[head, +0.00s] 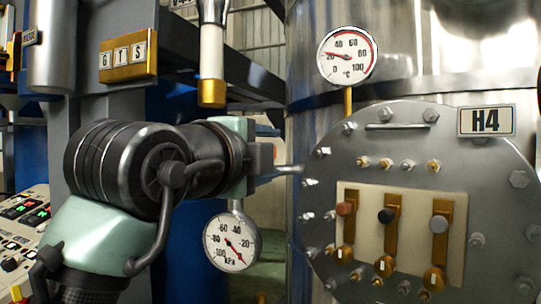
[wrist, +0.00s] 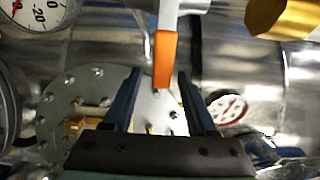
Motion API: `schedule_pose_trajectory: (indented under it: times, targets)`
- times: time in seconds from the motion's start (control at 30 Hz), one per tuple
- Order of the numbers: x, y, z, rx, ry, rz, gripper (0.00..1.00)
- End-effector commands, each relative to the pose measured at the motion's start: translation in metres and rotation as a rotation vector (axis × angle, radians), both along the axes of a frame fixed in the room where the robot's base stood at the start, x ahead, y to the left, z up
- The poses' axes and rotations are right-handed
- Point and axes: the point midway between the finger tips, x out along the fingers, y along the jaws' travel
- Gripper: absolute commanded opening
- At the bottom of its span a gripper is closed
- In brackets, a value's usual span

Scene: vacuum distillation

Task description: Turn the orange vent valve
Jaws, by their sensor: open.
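The orange vent valve handle (wrist: 165,60) shows in the wrist view, hanging down from a white upper part. Its lower end lies between the two dark fingers of my gripper (wrist: 159,75) in the picture. The fingers are open, with gaps on both sides of the handle. I cannot tell how deep the handle sits between them. In the head view my arm reaches right and my gripper (head: 262,158) is partly seen near the steel vessel. I cannot make out the orange handle there.
A round bolted plate (head: 420,130) with an H4 label (head: 486,121) and several small valves stands right. A temperature gauge (head: 347,55) is above, and a kPa gauge (head: 232,242) is below my gripper. A white-and-gold handle (head: 211,60) hangs above my arm.

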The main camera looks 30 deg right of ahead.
Motion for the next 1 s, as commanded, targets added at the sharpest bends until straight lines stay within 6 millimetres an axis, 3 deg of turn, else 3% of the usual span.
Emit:
schedule_pose_trajectory:
  times: [0.5,0.7,1.0]
  targets:
    - [-0.063,0.082,-0.002,0.000,-0.002,0.002,0.57]
    - [-0.074,0.095,-0.001,0.001,-0.002,0.000,0.57]
    - [-0.075,0.096,0.000,0.001,-0.002,0.000,0.57]
